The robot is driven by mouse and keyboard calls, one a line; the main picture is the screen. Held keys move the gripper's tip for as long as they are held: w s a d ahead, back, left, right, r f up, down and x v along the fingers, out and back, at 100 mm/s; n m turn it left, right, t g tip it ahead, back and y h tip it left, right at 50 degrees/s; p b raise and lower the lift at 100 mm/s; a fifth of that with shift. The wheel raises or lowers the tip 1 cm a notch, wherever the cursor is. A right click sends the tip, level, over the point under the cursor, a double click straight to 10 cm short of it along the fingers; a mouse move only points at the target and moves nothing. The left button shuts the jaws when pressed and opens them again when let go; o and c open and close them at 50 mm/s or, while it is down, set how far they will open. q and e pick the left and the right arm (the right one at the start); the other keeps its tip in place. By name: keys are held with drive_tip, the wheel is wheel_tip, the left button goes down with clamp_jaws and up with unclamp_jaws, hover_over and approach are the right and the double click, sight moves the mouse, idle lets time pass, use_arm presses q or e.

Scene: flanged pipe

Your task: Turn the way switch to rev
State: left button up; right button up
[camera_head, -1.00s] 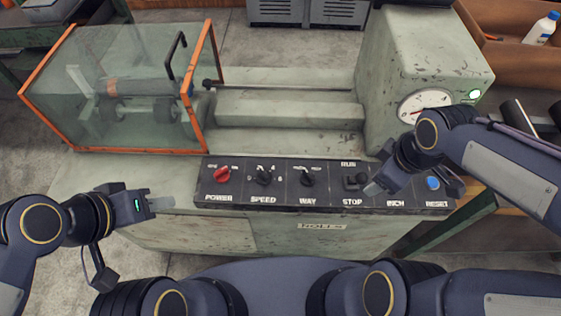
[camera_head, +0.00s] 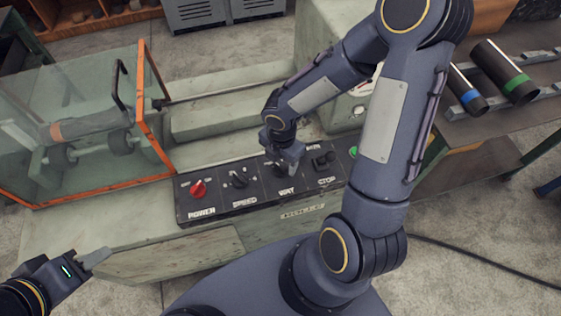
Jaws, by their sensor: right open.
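The black control panel (camera_head: 222,206) runs along the front of the green machine. The way switch (camera_head: 279,170) is a black knob above the WAY label, partly hidden by my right gripper. My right gripper (camera_head: 288,168) is open and points down at the way switch, with its fingers at the knob; I cannot tell whether they touch it. The knob's pointing direction is hidden. My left gripper (camera_head: 96,258) is in front of the machine at the lower left, away from the panel; whether its jaws are apart is unclear.
On the panel are the red power knob (camera_head: 198,188), the speed knob (camera_head: 239,179) and the stop switch (camera_head: 323,160) close beside my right gripper. An orange-framed guard (camera_head: 153,125) stands at the left. Pipes (camera_head: 504,72) lie on a bench at the right.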

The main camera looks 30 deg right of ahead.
drive_tip(key=shift+f, duration=0.45)
drive_tip(key=shift+c, duration=0.4)
drive_tip(key=c, duration=0.9)
